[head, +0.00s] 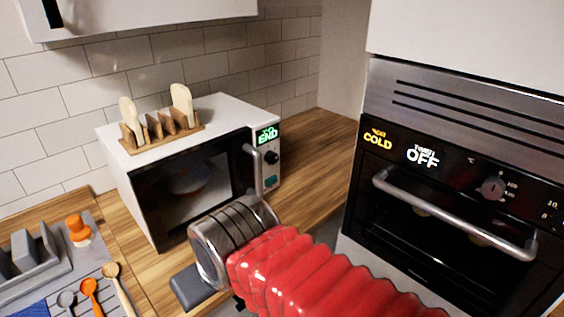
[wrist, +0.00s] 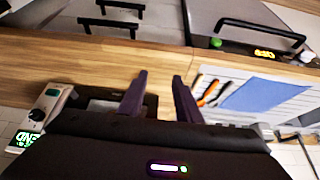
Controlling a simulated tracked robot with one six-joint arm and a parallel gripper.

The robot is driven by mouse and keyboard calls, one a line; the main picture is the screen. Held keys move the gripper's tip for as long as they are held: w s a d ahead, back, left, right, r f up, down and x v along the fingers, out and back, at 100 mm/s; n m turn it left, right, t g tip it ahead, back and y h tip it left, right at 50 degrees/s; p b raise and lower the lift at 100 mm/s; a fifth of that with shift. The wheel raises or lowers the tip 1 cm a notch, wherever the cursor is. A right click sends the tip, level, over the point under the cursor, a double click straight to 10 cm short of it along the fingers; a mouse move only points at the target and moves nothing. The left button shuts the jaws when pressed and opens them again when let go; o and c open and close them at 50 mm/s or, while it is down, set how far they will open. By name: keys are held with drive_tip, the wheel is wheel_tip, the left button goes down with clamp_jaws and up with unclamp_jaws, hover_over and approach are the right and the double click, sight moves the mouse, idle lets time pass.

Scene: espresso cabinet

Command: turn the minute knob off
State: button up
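The white microwave (head: 150,150) stands on the wooden counter, its door closed. Its right panel has a green display (head: 267,134) reading "END", a dark round knob (head: 270,157) below it, and a lit button (head: 269,181). I cannot read any minute mark on the knob. In the wrist view the panel is at the lower left, with the knob (wrist: 52,92) and the display (wrist: 24,140) turned round. My gripper (wrist: 160,76) has two dark fingers spread apart with nothing between them. It is away from the knob; its fingertips are not visible in the head view.
The black oven (head: 440,200) at the right shows "COLD" and "OFF" and has its own knob (head: 492,188) and a long handle. A wooden rack (head: 160,135) stands on the microwave. Utensils (head: 90,292) lie at lower left. Counter right of the microwave is clear.

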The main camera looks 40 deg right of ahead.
drive_tip(key=shift+o, duration=1.4)
drive_tip(key=shift+f, duration=0.1)
drive_tip(key=shift+o, duration=0.7)
drive_tip(key=shift+d+f+m, duration=0.1)
drive_tip(key=shift+f+m, duration=0.1)
drive_tip(key=shift+m, duration=0.2)
drive_tip(key=w+d+f+m+t+y, duration=0.1)
drive_tip(key=w+d+m+y, duration=0.35)
drive_tip(key=m, duration=0.55)
drive_tip(key=w+d+f+m+t+y, duration=0.1)
drive_tip(key=w+d+m+y, duration=0.4)
drive_tip(key=m, duration=0.4)
drive_tip(key=d+m+t+h, duration=0.9)
drive_tip(key=d+m, duration=0.7)
drive_tip(key=d, duration=1.2)
drive_tip(key=shift+w+d+r+m+t, duration=0.15)
drive_tip(key=shift+w+r+m+t, duration=0.2)
drive_tip(key=shift+t, duration=0.35)
